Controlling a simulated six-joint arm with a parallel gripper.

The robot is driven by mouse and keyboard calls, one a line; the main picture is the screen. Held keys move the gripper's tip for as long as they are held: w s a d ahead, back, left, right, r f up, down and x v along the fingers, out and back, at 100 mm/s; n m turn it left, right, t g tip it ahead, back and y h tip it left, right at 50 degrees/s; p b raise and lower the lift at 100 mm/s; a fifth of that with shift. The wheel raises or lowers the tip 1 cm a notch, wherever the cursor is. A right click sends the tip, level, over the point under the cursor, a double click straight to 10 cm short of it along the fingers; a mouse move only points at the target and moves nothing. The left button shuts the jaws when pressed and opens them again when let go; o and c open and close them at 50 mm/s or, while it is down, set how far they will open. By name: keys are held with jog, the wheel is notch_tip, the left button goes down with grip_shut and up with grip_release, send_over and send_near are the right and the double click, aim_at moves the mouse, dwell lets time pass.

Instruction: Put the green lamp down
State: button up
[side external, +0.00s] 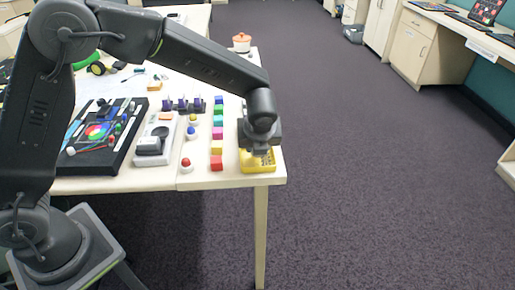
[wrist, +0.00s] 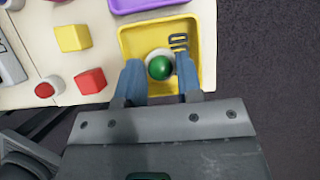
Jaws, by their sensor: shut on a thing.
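The green lamp (wrist: 159,67), a green dome on a white round base, sits between the two blue fingers of my gripper (wrist: 160,68) in the wrist view. My gripper is shut on it. The lamp is over or inside the yellow tray (wrist: 132,36), and I cannot tell whether its base touches the tray floor. In the side view my gripper (side external: 259,150) points down at the yellow tray (side external: 258,167) at the table's near right corner, and the lamp is hidden there.
A red block (side external: 216,163) and a yellow block (side external: 216,147) stand left of the tray in a row of coloured blocks. A red lamp (side external: 186,163) and a blue lamp (side external: 191,132) stand farther left. A purple tray (wrist: 145,5) adjoins the yellow one. The table edge is close.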

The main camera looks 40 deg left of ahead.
jog(key=shift+f, duration=0.95)
jog(key=shift+f, duration=0.2)
jog(key=o, duration=1)
jog(key=shift+c, duration=0.2)
jog(key=v, duration=1.2)
jog(key=shift+r, duration=0.2)
